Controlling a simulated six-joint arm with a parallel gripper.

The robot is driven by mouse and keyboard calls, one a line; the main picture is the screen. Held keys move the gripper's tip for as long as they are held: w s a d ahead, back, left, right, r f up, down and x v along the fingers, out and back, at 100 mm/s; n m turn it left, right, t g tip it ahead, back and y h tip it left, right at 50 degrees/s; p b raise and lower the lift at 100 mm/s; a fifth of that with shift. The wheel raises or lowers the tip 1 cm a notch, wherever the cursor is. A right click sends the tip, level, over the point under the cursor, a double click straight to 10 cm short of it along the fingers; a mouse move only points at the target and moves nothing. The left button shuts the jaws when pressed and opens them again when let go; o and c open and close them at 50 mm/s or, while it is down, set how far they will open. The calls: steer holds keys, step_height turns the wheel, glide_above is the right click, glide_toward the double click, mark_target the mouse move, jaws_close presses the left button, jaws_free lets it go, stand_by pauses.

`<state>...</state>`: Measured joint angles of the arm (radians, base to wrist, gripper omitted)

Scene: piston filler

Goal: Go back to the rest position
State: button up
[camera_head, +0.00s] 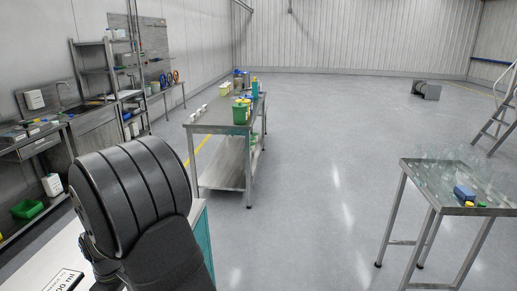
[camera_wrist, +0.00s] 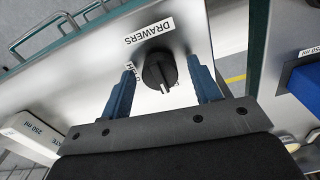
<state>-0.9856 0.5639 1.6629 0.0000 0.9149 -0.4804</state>
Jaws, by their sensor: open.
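My gripper (camera_wrist: 161,66) is open in the wrist view, with one blue finger to the left and one to the right of a black rotary knob (camera_wrist: 158,72). A gap shows between the knob and each finger, and nothing is held. The knob sits on a pale metal panel (camera_wrist: 85,95) under an upside-down "DRAWERS" label (camera_wrist: 150,30). A second label beside the left finger is partly covered. In the head view my dark arm fills the lower left, and my gripper is hidden there.
In the head view, a steel table (camera_head: 215,118) holds a green bin (camera_head: 241,112), and another table (camera_head: 435,190) stands right. Floor between is clear.

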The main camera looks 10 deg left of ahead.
steer(key=m, duration=1.2)
steer(key=shift+m, duration=0.3)
stand_by(0.3)
